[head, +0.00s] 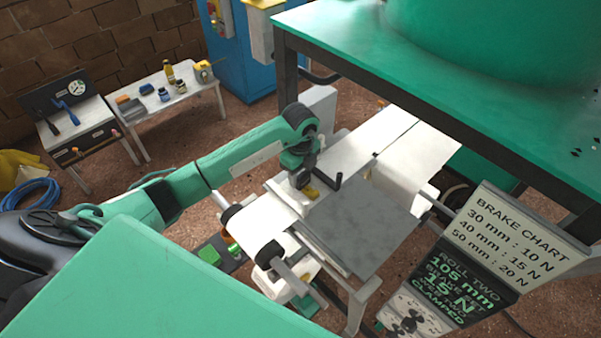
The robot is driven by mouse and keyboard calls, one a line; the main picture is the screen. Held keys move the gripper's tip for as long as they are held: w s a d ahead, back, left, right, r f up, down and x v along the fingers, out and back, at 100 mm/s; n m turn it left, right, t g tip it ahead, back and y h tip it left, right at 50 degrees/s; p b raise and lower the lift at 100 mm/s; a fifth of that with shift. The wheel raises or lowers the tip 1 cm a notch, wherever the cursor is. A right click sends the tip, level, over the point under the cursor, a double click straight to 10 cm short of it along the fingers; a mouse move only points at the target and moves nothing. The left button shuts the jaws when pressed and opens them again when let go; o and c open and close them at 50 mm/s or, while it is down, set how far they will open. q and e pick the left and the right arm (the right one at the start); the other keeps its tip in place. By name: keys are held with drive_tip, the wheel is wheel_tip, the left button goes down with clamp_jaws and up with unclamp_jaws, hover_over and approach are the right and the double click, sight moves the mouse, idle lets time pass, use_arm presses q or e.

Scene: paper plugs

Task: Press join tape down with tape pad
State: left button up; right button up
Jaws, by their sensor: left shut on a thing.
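My left gripper (304,181) reaches in from the left and points down over the paper bench. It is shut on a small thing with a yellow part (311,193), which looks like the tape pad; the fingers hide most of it. The pad is low over the white surface beside the grey plate; I cannot tell whether it touches. White paper (352,150) runs from the bench toward the upper right, with a thin dark line across it (408,127). I cannot make out the join tape. My right gripper is not in view.
A dark handle (327,184) stands right beside my left gripper. A grey plate (368,225) lies in front. A brake chart sign (515,230) stands at right. A large green-topped table (335,35) overhangs the back right. A small white table (180,98) with bottles is far left.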

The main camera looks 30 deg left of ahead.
use_arm(q)
drive_tip(key=shift+r+p, duration=1.9)
drive_tip(key=shift+r, duration=1.25)
